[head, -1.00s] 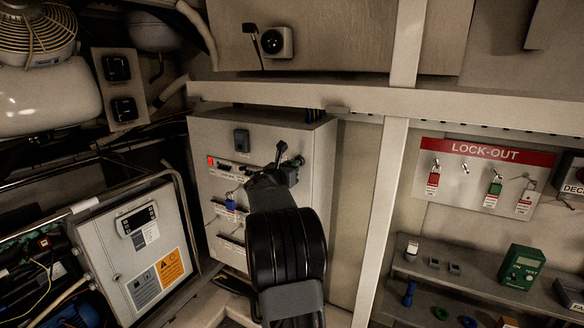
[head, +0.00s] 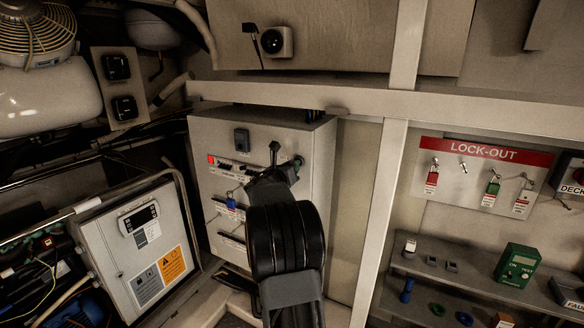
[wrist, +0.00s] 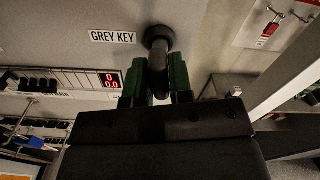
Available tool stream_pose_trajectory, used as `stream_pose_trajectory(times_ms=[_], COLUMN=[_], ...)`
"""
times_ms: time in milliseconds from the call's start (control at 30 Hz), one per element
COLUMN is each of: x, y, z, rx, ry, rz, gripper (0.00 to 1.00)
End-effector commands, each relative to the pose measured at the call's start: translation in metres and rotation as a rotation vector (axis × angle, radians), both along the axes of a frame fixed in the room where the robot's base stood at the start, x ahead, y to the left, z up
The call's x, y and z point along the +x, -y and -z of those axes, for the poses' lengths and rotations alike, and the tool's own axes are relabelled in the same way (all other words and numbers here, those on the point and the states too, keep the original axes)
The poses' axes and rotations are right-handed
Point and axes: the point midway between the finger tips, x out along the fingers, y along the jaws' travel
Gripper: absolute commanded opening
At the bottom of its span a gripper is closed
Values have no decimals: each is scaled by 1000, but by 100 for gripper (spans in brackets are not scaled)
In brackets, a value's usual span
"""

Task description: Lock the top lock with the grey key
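In the wrist view, a dark round-headed piece with a stem (wrist: 158,45) stands out from the cabinet face beside a "GREY KEY" label (wrist: 112,37). My gripper (wrist: 160,85) has its green-lined fingers on either side of the stem. Whether they press on it is unclear, as the stem's lower end is hidden by my gripper. In the head view, my gripper (head: 284,166) is at the right part of the grey cabinet's front (head: 215,170). A grey-blue fitting (head: 241,140) sits high on that front. I cannot tell which part is the top lock.
A blue padlock (head: 231,204) hangs on the cabinet front, lower left of my gripper. A lock-out board (head: 470,178) with tagged padlocks hangs at right, beyond a pale upright post (head: 382,215).

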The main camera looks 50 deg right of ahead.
Motion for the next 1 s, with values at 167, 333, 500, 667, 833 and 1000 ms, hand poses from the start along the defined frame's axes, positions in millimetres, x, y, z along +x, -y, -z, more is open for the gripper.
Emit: stream_pose_trajectory(times_ms=[167,333,500,667,833,1000], x=[0,0,0,0,0,0], y=[0,0,0,0,0,0], z=[-2,-1,0,0,0,-1], rx=[-20,-38,-49,-53,-51,-73], ry=[-89,-163,-204,-214,-213,-299], rz=[1,1,-1,-1,-1,0], gripper=[19,19,19,19,19,19])
